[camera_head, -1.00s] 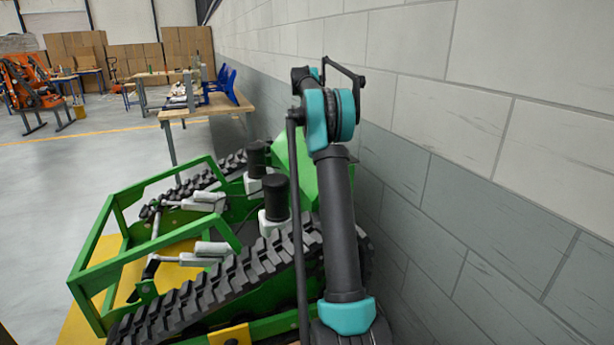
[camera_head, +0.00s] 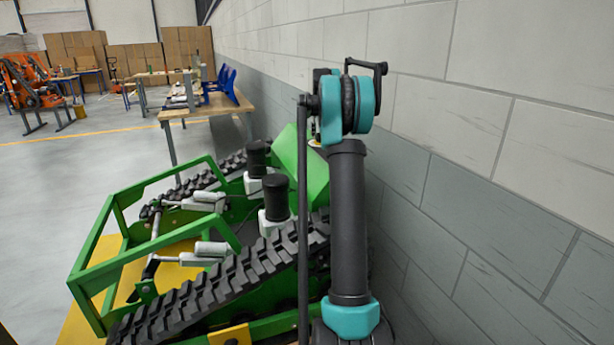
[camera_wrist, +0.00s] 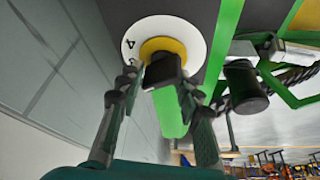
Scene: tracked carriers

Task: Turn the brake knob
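The brake knob (camera_wrist: 162,70) is a black block on a yellow ring at the middle of a white round dial (camera_wrist: 188,35) in the wrist view. The figure 4 shows on the dial's left edge. My gripper (camera_wrist: 158,82) has its two dark fingers apart, one at each side of the knob. A small gap shows between the left finger and the knob; the right fingertip overlaps its edge, and I cannot tell if it touches. In the head view my arm hides the gripper and most of the dial area.
The green tracked carrier (camera_head: 320,175) stands close to the grey block wall (camera_head: 450,220). Two black cylinders (camera_head: 277,194) rise from it, left of my arm. A wooden workbench (camera_head: 205,108) stands behind. Open floor (camera_head: 50,190) lies to the left.

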